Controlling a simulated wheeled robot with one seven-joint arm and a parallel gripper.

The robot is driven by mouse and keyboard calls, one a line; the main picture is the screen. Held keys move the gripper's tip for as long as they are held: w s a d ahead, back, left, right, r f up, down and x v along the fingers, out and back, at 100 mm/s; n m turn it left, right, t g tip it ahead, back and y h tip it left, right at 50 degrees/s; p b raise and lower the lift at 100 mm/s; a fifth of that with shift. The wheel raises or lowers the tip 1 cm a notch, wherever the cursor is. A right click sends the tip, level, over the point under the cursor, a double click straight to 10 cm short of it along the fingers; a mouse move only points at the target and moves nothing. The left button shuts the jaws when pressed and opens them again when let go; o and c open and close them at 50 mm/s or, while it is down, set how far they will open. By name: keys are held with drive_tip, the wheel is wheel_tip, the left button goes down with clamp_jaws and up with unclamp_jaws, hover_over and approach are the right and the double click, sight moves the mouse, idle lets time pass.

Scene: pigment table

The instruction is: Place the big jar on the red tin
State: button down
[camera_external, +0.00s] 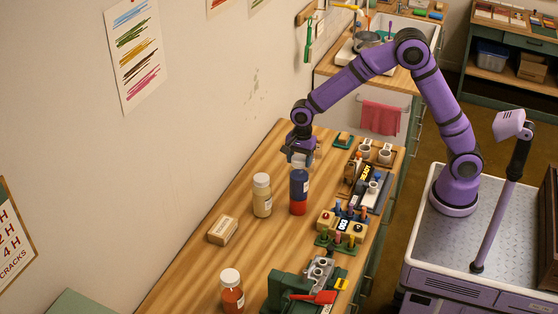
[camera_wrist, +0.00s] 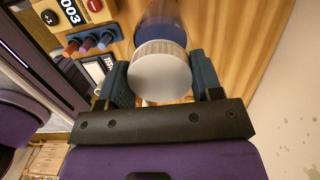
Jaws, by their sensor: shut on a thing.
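The big jar (camera_external: 299,182) holds blue pigment and has a pale label and a white lid. My gripper (camera_external: 300,160) is shut on it from above, around its lid. In the wrist view the white lid (camera_wrist: 160,72) is between the two fingers, with the blue body beyond it. The red tin (camera_external: 298,208) shows directly below the jar, on the wooden table. The jar looks upright and lined up with the tin. I cannot tell whether they touch. The tin's top is hidden by the jar, and the tin does not show in the wrist view.
A cream jar (camera_external: 262,197) stands close left of the tin. A labelled block (camera_external: 223,230) and an orange-red jar (camera_external: 231,293) are nearer the front. Racks and a numbered device (camera_external: 342,224) line the right side. The wall is on the left.

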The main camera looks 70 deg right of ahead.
drive_tip(key=shift+f, duration=0.1)
drive_tip(key=shift+c, duration=1.4)
unclamp_jaws()
wheel_tip(320, 180, up, 12)
drive_tip(key=d, duration=0.2)
drive_tip(key=s+d+r+n+t, duration=0.1)
drive_tip(key=s+d+r+n, duration=0.35)
drive_tip(key=s+r, duration=0.25)
drive_tip(key=s+d+n+t, duration=0.1)
drive_tip(key=s+d+n, duration=0.2)
drive_tip(key=s, duration=0.6)
drive_tip(key=s+d+r+n+t+h, duration=0.1)
drive_tip(key=s+d+n, duration=0.3)
drive_tip(key=s, duration=0.6)
drive_tip(key=s+d+r+n+t, duration=0.1)
drive_tip(key=s+d+n, duration=0.3)
drive_tip(key=s, duration=0.5)
drive_tip(key=shift+s+d+n+t, duration=0.25)
drive_tip(key=shift+n+t, duration=0.35)
drive_tip(key=shift+n, duration=0.75)
